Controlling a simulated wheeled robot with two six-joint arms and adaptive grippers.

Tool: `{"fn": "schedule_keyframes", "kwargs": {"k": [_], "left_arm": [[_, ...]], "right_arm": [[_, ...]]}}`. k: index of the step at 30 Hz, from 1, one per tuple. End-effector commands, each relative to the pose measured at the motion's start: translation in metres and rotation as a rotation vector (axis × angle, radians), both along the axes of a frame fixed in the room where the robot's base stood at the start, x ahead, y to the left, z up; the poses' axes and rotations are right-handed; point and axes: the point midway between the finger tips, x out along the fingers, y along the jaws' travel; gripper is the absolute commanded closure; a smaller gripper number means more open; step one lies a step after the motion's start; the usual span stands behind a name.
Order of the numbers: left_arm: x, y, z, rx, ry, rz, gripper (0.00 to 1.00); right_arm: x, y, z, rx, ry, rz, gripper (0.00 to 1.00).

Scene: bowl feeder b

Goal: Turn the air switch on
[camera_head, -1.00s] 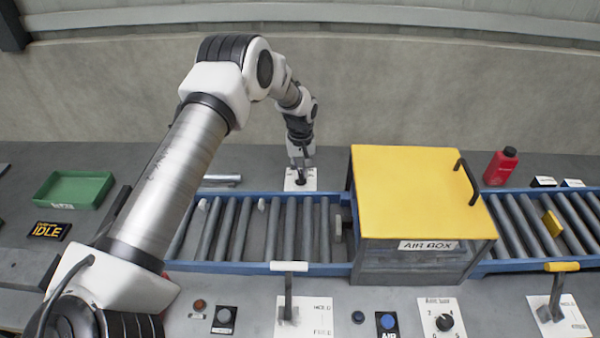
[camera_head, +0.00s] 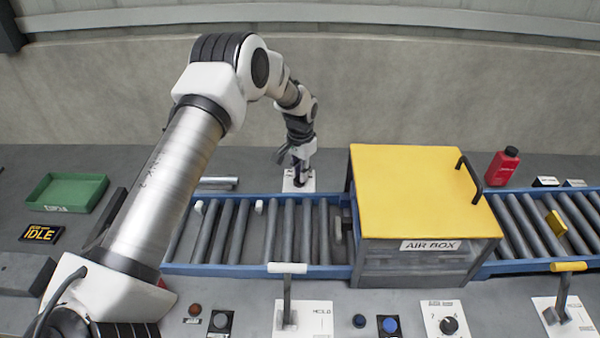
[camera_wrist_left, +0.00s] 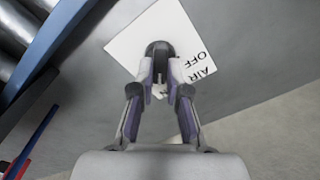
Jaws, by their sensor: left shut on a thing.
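The air switch is a white plate (camera_head: 291,187) with a dark knob, on the bench behind the roller conveyor. In the left wrist view its plate (camera_wrist_left: 124,46) carries the words AIR and OFF, with other lettering partly hidden by a finger. My left gripper (camera_head: 299,172) is down at the switch, its fingers closed around the dark knob (camera_wrist_left: 158,47). The wrist view shows the two fingers (camera_wrist_left: 160,72) on either side of the knob. Which way the knob points is hidden by the fingers. My right gripper is not in view.
The blue-framed conveyor (camera_head: 235,270) runs in front of the switch. The yellow-lidded air box (camera_head: 415,195) stands to its right, and a metal rod (camera_head: 217,182) lies to its left. Levers and buttons line the front panel. A red bottle (camera_head: 502,166) stands at the back right.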

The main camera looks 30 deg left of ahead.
Motion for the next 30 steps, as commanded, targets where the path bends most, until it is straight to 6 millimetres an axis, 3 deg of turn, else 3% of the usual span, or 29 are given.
{"fn": "schedule_keyframes", "kwargs": {"k": [9, 23, 24, 26, 30], "left_arm": [[-0.0009, -0.001, -0.0012, -0.001, 0.003, -0.108, 1.0], [-0.001, -0.001, -0.0011, 0.0, 0.003, -0.124, 1.0], [-0.001, -0.001, -0.0011, 0.0, 0.003, -0.124, 0.79], [-0.001, -0.001, -0.0011, 0.0, 0.003, -0.124, 0.6], [-0.0007, -0.0009, -0.0007, 0.0, 0.002, -0.123, 0.6]], "right_arm": [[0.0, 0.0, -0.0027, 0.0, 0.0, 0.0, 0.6], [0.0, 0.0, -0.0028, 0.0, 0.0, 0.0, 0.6], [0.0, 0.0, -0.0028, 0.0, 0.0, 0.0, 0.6], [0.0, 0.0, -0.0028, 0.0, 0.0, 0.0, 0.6], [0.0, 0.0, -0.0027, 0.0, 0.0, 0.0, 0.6]]}}
